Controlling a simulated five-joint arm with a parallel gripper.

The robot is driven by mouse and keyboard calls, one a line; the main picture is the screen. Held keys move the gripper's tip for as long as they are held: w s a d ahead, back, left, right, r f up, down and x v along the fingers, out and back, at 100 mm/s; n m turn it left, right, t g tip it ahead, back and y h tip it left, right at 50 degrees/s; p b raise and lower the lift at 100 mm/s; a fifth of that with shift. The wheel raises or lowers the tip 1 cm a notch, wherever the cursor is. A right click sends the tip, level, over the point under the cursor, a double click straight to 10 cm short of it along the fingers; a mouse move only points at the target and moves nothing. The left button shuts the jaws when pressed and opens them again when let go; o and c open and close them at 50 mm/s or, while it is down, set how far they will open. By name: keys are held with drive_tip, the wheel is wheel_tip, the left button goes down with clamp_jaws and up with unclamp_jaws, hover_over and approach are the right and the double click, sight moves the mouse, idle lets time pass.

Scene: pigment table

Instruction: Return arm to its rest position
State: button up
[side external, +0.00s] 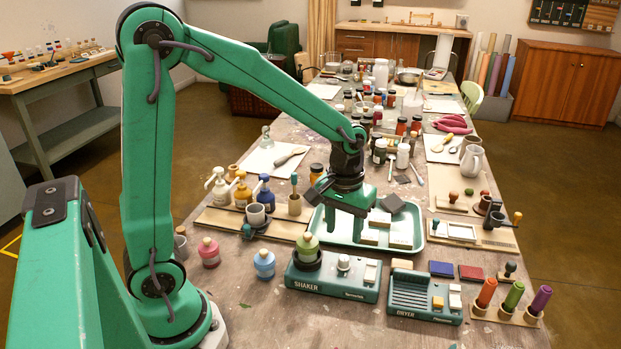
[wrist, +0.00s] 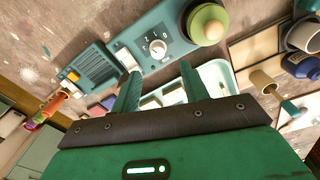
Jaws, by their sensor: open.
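My green arm reaches over the table from the left in the side external view. My gripper (side external: 346,222) hangs fingers down above the pale green tray (side external: 420,240), with a gap between its fingers. In the wrist view the two green fingers of my gripper (wrist: 158,88) stand apart, and nothing shows held between them. The tray (wrist: 218,82) lies beyond the fingers there, partly hidden by them. Several small light blocks (side external: 400,240) lie in the tray. I cannot tell the exact height of the fingertips above it.
The shaker (side external: 335,276), with a green bottle (side external: 307,247) on it, and the dryer (side external: 424,294) stand in front of the tray. Pump bottles (side external: 242,192) stand left. A pink bottle (side external: 209,252) and blue bottle (side external: 264,263) stand nearby. Jars crowd the far table.

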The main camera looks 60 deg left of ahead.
drive_tip(key=s+r+m+t, duration=0.5)
drive_tip(key=s+r, duration=0.6)
drive_tip(key=s, duration=0.2)
drive_tip(key=shift+s+a+r, duration=0.25)
drive_tip(key=shift+a+r, duration=0.1)
drive_tip(key=shift+a, duration=0.1)
